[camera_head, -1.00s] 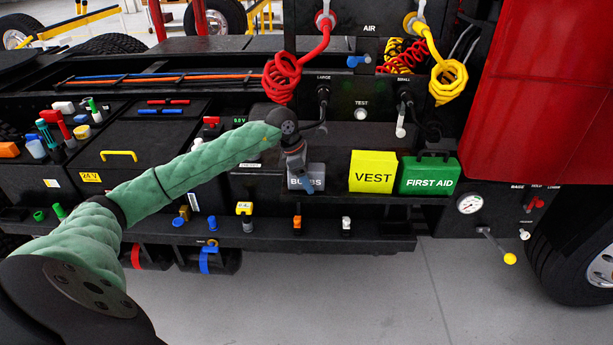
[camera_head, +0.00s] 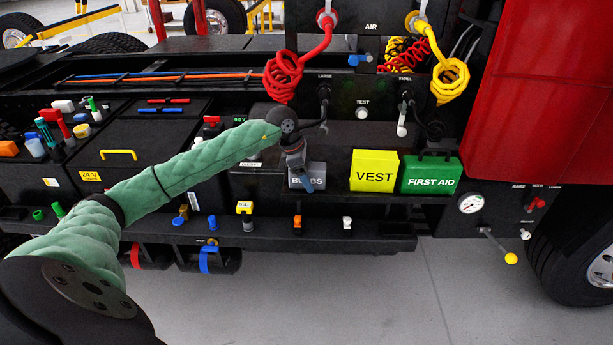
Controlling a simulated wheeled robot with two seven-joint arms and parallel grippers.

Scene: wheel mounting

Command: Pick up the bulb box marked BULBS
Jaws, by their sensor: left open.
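The grey bulb box marked BULBS (camera_head: 316,176) sits on the truck's side shelf, left of the yellow VEST box. My left arm reaches in from the left in a green sleeve. My left gripper (camera_head: 306,184) points down in front of the bulb box and covers the middle of its label. It is open. I cannot tell whether its fingers touch the box. My right gripper is not in view.
The yellow VEST box (camera_head: 374,171) stands close to the right of the bulb box, with the green FIRST AID box (camera_head: 430,175) beyond it. Red (camera_head: 284,75) and yellow (camera_head: 450,80) coiled hoses hang above. A lower ledge (camera_head: 330,236) carries several small fittings.

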